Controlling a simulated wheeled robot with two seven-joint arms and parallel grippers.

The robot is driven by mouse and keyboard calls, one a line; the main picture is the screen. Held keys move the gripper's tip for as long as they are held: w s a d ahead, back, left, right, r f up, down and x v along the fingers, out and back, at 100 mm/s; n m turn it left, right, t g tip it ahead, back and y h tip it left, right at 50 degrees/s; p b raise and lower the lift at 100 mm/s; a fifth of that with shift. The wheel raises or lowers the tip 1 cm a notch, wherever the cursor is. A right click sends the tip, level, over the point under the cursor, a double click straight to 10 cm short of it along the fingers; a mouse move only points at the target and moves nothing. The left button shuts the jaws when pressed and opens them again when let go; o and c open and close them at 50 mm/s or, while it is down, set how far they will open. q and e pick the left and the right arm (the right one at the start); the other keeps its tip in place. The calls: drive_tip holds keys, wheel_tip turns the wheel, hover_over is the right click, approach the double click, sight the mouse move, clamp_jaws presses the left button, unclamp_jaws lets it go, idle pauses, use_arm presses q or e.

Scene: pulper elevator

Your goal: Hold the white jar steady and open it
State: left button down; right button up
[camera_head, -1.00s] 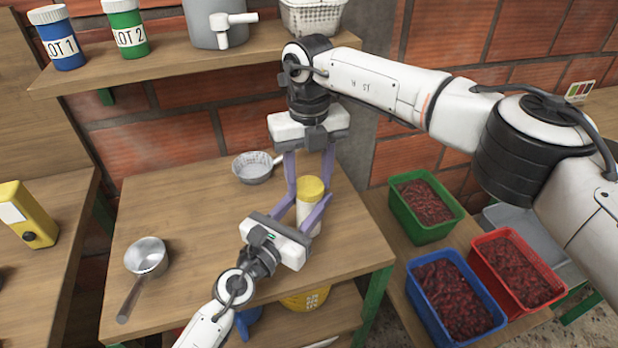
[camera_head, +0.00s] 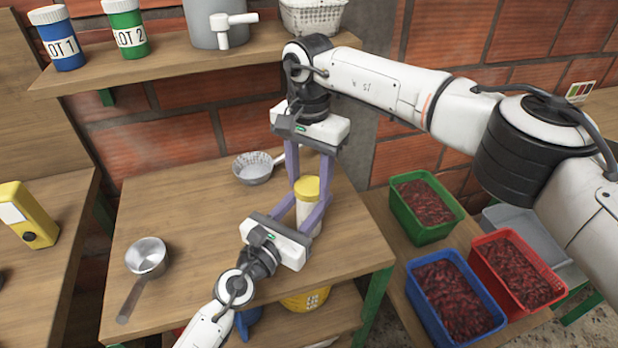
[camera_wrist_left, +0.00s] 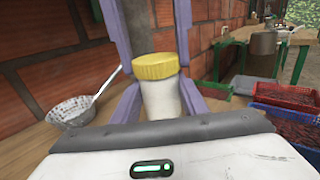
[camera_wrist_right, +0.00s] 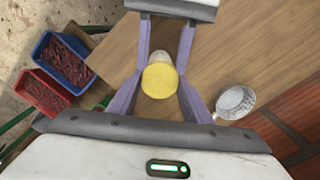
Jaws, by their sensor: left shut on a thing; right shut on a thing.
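The white jar (camera_head: 303,217) with its yellow lid (camera_head: 307,187) stands upright at the right part of the wooden table. My left gripper (camera_head: 304,208) comes from the front and is shut on the jar's body. The left wrist view shows the white body (camera_wrist_left: 163,100) between its fingers, under the lid (camera_wrist_left: 155,66). My right gripper (camera_head: 309,178) reaches down from above and is shut on the lid. The right wrist view shows the round lid (camera_wrist_right: 160,81) between its purple fingers. The lid sits on the jar; no gap shows.
A sieve (camera_head: 254,168) lies behind the jar and a metal saucepan (camera_head: 147,257) at the table's left. A shelf (camera_head: 160,65) with labelled bottles is above. Green (camera_head: 416,232), blue (camera_head: 488,338) and red crates (camera_head: 556,300) of red contents stand at right.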

sight(309, 185)
drive_tip(key=n, duration=0.5)
drive_tip(key=shift+r, duration=0.2)
idle(0.4)
drive_tip(key=shift+r, duration=0.95)
drive_tip(key=shift+r, duration=0.1)
drive_tip(key=shift+r, duration=1.9)
use_arm(q)
drive_tip(key=c, duration=1)
unclamp_jaws()
